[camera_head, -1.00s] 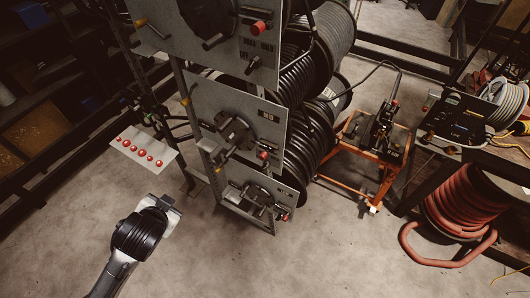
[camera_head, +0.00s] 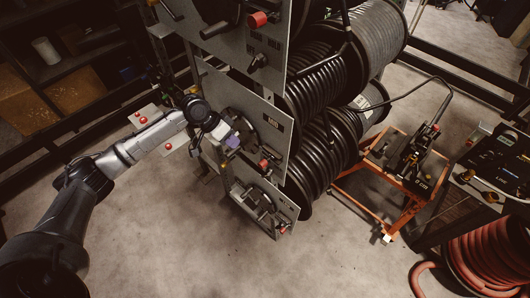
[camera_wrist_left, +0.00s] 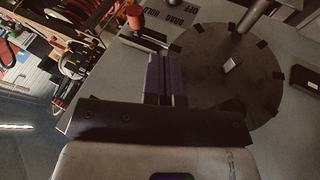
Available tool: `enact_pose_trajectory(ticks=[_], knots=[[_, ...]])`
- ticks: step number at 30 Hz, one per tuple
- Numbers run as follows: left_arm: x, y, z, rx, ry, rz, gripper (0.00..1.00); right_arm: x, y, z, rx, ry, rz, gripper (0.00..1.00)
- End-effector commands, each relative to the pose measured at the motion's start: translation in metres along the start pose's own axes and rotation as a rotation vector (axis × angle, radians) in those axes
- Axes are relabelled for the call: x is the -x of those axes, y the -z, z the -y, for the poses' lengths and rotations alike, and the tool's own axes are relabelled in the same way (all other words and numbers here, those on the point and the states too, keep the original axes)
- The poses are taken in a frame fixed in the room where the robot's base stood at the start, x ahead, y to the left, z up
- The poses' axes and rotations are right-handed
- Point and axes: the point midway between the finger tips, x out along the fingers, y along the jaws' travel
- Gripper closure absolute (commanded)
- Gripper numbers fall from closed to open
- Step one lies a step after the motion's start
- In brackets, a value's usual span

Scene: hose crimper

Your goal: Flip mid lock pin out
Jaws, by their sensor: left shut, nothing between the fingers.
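The middle grey panel (camera_head: 268,106) of the reel rack carries a round dark disc (camera_wrist_left: 205,50) with notches round its rim and a small pale block (camera_wrist_left: 232,64) on its face. A red-tipped switch (camera_head: 264,165) stands at the panel's lower right; it also shows in the left wrist view (camera_wrist_left: 133,17) beside printed labels. My left gripper (camera_head: 233,140) is shut and empty in front of the middle panel. In the left wrist view its purplish fingers (camera_wrist_left: 165,78) lie over the disc's edge, below the switch. Contact cannot be told. I cannot single out the mid lock pin; the gripper hides part of the panel.
The top panel (camera_head: 235,42) and bottom panel (camera_head: 287,208) flank the middle one, with black hose reels (camera_head: 320,82) behind. A small plate with red buttons (camera_head: 142,117) is partly behind my left arm. An orange cart (camera_head: 385,205) stands right; floor in front is clear.

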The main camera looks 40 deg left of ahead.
Motion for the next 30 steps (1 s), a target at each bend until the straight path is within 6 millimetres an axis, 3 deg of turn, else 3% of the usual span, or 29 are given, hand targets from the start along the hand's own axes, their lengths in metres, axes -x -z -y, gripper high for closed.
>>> enact_pose_trajectory(ticks=[5,20,30], knots=[[0.0,0.006,-0.009,0.015,-0.054,-0.036,1.0,0.0,-0.001,0.0,0.0,0.001,0.002,0.57],[-0.004,0.008,-0.009,0.013,-0.051,-0.047,1.0,0.002,-0.001,0.0,0.0,0.001,0.002,0.57],[-0.052,0.011,-0.013,0.014,-0.053,-0.047,1.0,0.012,0.004,0.0,0.0,0.001,0.0,0.57]])
